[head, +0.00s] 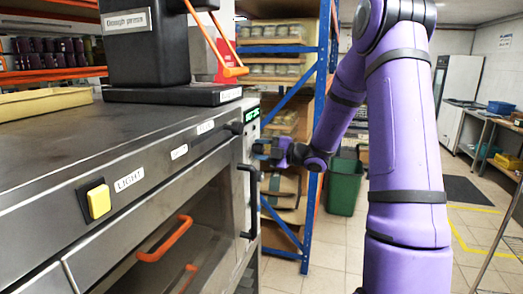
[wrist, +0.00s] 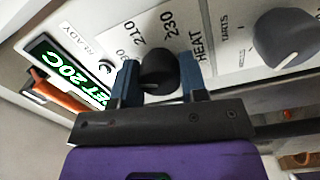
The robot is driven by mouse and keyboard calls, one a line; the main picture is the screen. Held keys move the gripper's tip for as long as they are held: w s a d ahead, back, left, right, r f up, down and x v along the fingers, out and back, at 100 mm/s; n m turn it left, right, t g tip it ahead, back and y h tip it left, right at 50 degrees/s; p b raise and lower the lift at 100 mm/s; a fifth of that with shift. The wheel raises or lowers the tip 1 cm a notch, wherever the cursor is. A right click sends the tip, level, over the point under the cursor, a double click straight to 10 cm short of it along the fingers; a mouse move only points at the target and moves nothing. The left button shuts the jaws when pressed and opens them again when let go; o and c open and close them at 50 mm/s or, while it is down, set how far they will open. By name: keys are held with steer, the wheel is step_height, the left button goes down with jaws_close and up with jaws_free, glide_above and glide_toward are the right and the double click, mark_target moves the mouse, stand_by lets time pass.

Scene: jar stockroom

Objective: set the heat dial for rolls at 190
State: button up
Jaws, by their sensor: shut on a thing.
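The heat dial (wrist: 158,70), a dark round knob, sits on the white oven panel beside the word HEAT in the wrist view. The numbers 210 and 230 show near it; a label ending in 90 is partly cut off by a finger. My gripper (wrist: 160,80) has its blue fingers shut on the dial, one on each side. The dial's pointer is not clear to me. A green display (wrist: 68,75) reads about "ET 20C", partly covered. In the head view my gripper (head: 264,149) is at the oven's (head: 110,150) right end; the dial is hidden there.
A larger grey knob (wrist: 286,37) is right of the dial. A READY lamp (wrist: 106,67) is left of it. The oven has black handles (head: 250,200) and a yellow LIGHT switch (head: 99,201). Blue racking (head: 322,90) and a green bin (head: 344,185) stand behind.

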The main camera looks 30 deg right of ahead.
steer(key=shift+f+m, duration=0.1)
steer(key=shift+m, duration=0.2)
steer(key=o, duration=0.9)
steer(key=v, duration=1)
steer(key=shift+s+d, duration=0.2)
steer(key=shift+s, duration=0.15)
